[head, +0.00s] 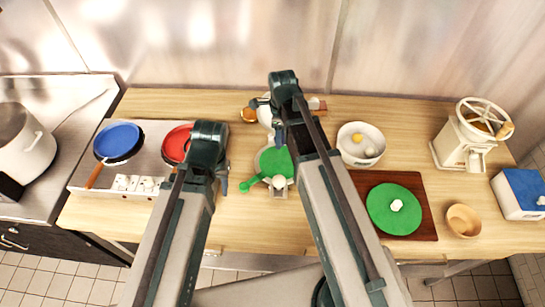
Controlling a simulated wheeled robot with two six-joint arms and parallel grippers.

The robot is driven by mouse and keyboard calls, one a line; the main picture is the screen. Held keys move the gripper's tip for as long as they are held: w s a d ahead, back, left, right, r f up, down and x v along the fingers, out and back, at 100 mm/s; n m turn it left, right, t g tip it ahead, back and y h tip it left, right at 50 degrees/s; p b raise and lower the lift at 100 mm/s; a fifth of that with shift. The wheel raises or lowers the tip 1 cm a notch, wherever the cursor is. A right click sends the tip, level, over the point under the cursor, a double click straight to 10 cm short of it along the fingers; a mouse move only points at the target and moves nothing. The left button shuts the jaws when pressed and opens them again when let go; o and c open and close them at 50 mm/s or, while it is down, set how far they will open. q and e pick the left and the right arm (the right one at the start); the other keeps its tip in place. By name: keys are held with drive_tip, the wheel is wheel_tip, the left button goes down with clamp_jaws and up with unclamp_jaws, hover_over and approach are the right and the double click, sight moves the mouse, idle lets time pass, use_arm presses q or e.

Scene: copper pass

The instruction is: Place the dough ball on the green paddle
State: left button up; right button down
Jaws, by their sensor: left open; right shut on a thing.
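The green paddle (274,163) lies on a grey round stand in the middle of the counter, its handle pointing to the lower left. A small white ball (278,181) shows at its near edge; it may be the dough ball, but I cannot tell whether it rests on the paddle. Another pale lump (397,205) sits on a green disc (380,216). My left gripper (223,186) is open, left of the paddle handle. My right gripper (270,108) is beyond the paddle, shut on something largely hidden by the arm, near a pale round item.
A white bowl (345,150) with small items stands right of my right arm. The green disc lies on a brown board (429,231); a wooden bowl (463,220) and a mill (462,146) are farther right. Blue (119,138) and red (174,144) pans sit left.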

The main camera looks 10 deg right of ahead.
sight(280, 161)
drive_tip(key=shift+s+d+f, duration=0.1)
drive_tip(key=shift+d+f, duration=0.05)
use_arm(q)
wheel_tip(280, 161, down, 10)
drive_tip(key=b, duration=1)
use_arm(e)
wheel_tip(280, 161, down, 10)
drive_tip(key=shift+r, duration=0.2)
use_arm(q)
drive_tip(key=shift+f, duration=0.1)
use_arm(e)
drive_tip(key=shift+f, duration=0.1)
use_arm(q)
drive_tip(key=shift+f, duration=0.15)
use_arm(e)
drive_tip(key=shift+f, duration=0.15)
drive_tip(key=shift+c, duration=1.8)
unclamp_jaws()
